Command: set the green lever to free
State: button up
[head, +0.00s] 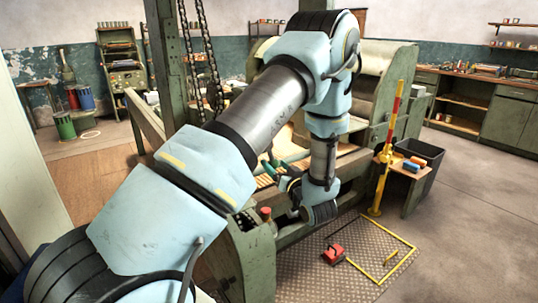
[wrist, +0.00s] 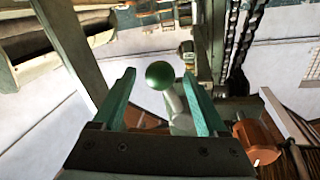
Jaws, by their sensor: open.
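The green lever shows in the wrist view as a round, glossy green knob (wrist: 160,75) on a pale grey shaft (wrist: 176,103). My gripper (wrist: 159,73) is open, with its two teal fingers on either side of the knob as seen from the wrist. A gap shows on each side of the knob, and I cannot tell how deep it sits between the fingertips. In the head view my gripper (head: 271,166) is partly hidden by my arm, beside the green machine (head: 375,75). I cannot make out the lever there, nor any marking for free.
A green box with a red knob (head: 266,214) stands close below my arm. Chains (head: 208,60) hang from a post. The floor at far right is clear.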

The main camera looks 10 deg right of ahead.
jog(key=p+x, duration=0.1)
jog(key=x, duration=0.4)
grip_shut()
dwell(0.6)
dwell(0.8)
